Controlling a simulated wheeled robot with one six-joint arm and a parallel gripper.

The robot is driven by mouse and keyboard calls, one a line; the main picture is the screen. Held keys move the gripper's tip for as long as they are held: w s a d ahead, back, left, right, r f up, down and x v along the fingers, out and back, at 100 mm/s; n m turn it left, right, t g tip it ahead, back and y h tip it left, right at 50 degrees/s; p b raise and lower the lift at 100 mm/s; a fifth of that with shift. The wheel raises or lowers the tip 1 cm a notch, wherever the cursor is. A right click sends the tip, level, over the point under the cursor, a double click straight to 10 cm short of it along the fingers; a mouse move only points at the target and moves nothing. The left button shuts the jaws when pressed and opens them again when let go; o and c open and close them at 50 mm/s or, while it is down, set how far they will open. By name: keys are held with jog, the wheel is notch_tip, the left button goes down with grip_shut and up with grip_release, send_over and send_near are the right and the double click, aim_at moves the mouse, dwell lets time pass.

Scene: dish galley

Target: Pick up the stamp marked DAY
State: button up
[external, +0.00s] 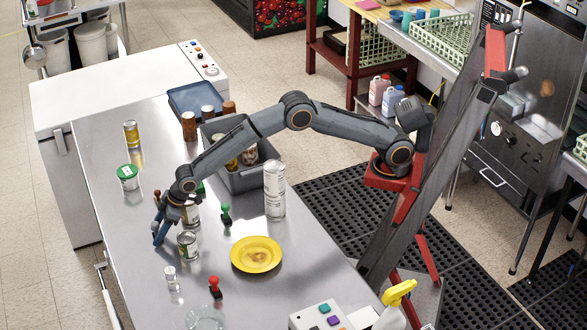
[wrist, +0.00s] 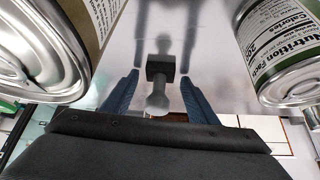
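In the wrist view a small stamp with a grey knobbed handle and a dark block (wrist: 160,68) is between my gripper's (wrist: 158,78) two blue-grey fingers. A gap shows on each side of it. No marking on it can be read. In the external view my gripper (external: 160,232) is low over the steel counter, beside two cans; I cannot make out the grey stamp there. A green-handled stamp (external: 226,214) and a red-handled stamp (external: 215,288) stand on the counter, further right. Their markings cannot be read.
Cans flank my gripper closely: one at left (wrist: 40,50) and one at right (wrist: 283,60) in the wrist view. A tall can (external: 274,190), yellow plate (external: 256,254), grey bin (external: 250,178) and green-lidded tub (external: 128,177) share the counter (external: 110,150).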

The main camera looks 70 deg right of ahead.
jog(key=c, duration=1)
jog(key=shift+r, duration=0.15)
